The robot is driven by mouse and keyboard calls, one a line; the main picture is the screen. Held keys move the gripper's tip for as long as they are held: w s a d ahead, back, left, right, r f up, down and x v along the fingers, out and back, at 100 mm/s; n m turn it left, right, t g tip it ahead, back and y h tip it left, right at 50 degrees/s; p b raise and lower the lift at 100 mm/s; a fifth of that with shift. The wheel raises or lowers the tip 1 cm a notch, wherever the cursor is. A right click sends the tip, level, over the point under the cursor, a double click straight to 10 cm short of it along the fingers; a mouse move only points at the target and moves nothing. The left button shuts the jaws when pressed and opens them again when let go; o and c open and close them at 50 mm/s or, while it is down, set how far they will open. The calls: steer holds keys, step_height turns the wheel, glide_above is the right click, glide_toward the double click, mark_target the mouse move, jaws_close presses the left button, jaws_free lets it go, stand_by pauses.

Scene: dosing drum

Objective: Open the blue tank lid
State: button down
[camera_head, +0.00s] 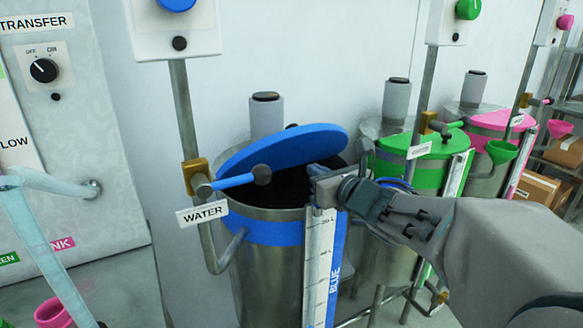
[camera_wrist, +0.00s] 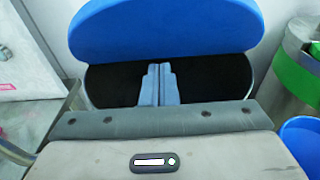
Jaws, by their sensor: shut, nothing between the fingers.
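The blue tank lid (camera_head: 285,148) is tilted up from the tank, raised at the front and showing a dark opening beneath it. In the wrist view the lid (camera_wrist: 165,28) stands above the dark tank mouth (camera_wrist: 105,85). The blue-banded metal tank (camera_head: 265,230) has a scale strip marked BLUE on its front. My gripper (camera_head: 318,172) is at the front right of the opening, under the raised lid. Its fingers (camera_wrist: 158,82) are closed together with nothing between them. I cannot tell whether they touch the lid.
A blue-handled valve (camera_head: 235,181) with a WATER label (camera_head: 202,213) stands at the tank's left front. A green-lidded tank (camera_head: 415,148) and a pink-lidded tank (camera_head: 492,120) stand to the right. A TRANSFER panel (camera_head: 45,70) is at the left.

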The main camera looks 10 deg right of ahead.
mark_target(297, 148)
steer(key=shift+w+a+r+p, duration=0.25)
steer(key=shift+w+r+p, duration=0.1)
steer(key=shift+w, duration=0.5)
steer(key=shift+w+a+r+p, duration=0.2)
steer(key=shift+w+a+r, duration=0.15)
steer(key=shift+w, duration=0.5)
steer(key=shift+w+a+r+p, duration=0.2)
steer(key=shift+w+r+p, duration=0.15)
steer(key=shift+w, duration=0.5)
